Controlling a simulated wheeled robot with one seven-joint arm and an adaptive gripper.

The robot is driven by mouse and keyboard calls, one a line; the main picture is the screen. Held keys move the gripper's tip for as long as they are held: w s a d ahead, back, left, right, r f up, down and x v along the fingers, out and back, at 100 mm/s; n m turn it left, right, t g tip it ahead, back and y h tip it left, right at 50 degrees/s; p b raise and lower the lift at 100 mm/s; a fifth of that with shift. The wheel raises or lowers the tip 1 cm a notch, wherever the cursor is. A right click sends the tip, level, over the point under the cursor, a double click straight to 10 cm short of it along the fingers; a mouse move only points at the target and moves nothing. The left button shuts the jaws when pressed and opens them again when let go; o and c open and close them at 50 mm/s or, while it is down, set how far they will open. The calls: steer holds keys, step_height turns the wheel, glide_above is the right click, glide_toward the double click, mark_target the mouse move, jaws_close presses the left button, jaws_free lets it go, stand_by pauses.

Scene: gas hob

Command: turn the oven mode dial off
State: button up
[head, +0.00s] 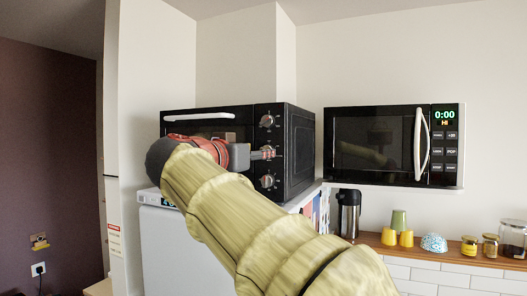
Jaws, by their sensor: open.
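The black oven (300,150) stands on a white appliance, with a column of silver dials on the right side of its front. The top dial (266,121) and the bottom dial (267,181) are in plain view. The middle dial (269,152) is partly covered by the fingertips of my gripper (262,155). My gripper is open, at the middle dial's height and close in front of it. I cannot tell whether the fingers touch it or stand around it. No dial labels are readable, so which one is the mode dial does not show.
My arm hides much of the oven's front below its white handle (198,116). A microwave (380,147) hangs to the right. Below it, a wooden shelf (458,260) holds a dark flask (348,213), cups (398,222), a patterned bowl (433,243) and jars (490,246).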

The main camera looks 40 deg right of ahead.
steer(key=x, duration=0.4)
steer(key=shift+w+d+p, duration=0.15)
steer(key=shift+d+p, duration=0.15)
steer(key=c, duration=0.4)
steer(key=c, duration=0.7)
jaws_close()
